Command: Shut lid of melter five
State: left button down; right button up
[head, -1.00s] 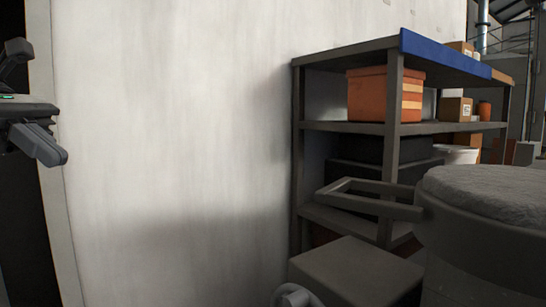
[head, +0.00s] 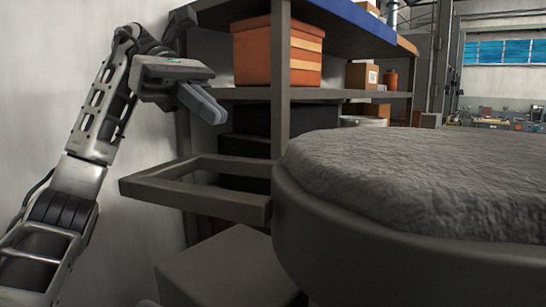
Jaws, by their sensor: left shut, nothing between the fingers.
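A large round melter lid (head: 300,215) fills the right side of the head view. It has a dark grey rim, a rough, pale grey padded face (head: 420,180) and a rectangular bar handle (head: 235,207) reaching out to the left. I cannot tell a number on it. Its lower part and right side run out of the picture. My left gripper (head: 215,112) is shut and empty, above the handle and left of the lid, touching neither as far as I can see. My right gripper is not in view.
A shelf rack (head: 282,75) stands behind the handle, holding an orange bin (head: 252,50), cardboard boxes and dark crates. A grey box-shaped block (head: 225,270) lies below the handle. A white wall (head: 60,60) is on the left. A workshop opens at the far right.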

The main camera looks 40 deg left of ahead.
aim_at(267, 161)
pick_arm(q)
jog(key=x, duration=0.6)
jog(key=shift+w+f+b, duration=0.1)
jog(key=shift+b, duration=0.2)
jog(key=d, duration=0.4)
jog(key=shift+d+p, duration=0.15)
jog(key=shift+p, duration=0.15)
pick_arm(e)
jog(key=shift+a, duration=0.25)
pick_arm(q)
jog(key=shift+w, duration=0.1)
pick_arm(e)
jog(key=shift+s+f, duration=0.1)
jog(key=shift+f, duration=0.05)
pick_arm(q)
jog(key=shift+d, duration=0.1)
